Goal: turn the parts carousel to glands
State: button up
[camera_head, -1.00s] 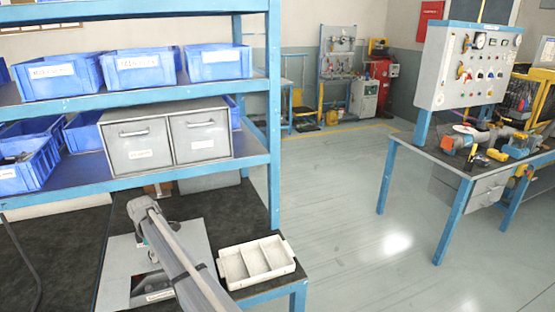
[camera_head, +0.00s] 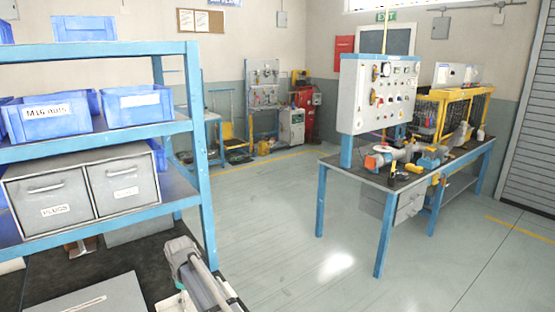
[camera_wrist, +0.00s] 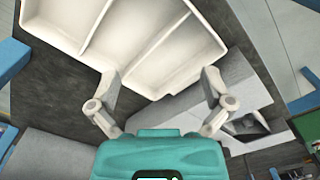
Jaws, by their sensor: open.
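No parts carousel and no label reading glands can be made out in either view. In the head view my arm runs down past the bench's right end, and my gripper is not seen there.
A blue shelf rack (camera_head: 100,50) at left holds blue bins (camera_head: 48,116) and a grey two-drawer cabinet (camera_head: 80,190), one drawer labelled PLUGS. A grey plate (camera_head: 95,298) lies on the bench. Open floor (camera_head: 270,230) separates it from a workbench (camera_head: 345,170) with a control panel (camera_head: 375,95).

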jog(key=s+d+m, duration=0.4)
jog(key=d+m, duration=0.1)
jog(key=d, duration=1)
jog(key=s+d+r+m+p, duration=0.1)
jog(key=s+d+m, duration=0.4)
jog(key=d, duration=1)
jog(key=s+d+r+m+p, duration=0.1)
jog(key=s+d+m, duration=0.3)
jog(key=d, duration=1.2)
jog(key=shift+s+m, duration=0.4)
jog(key=shift+m, duration=0.8)
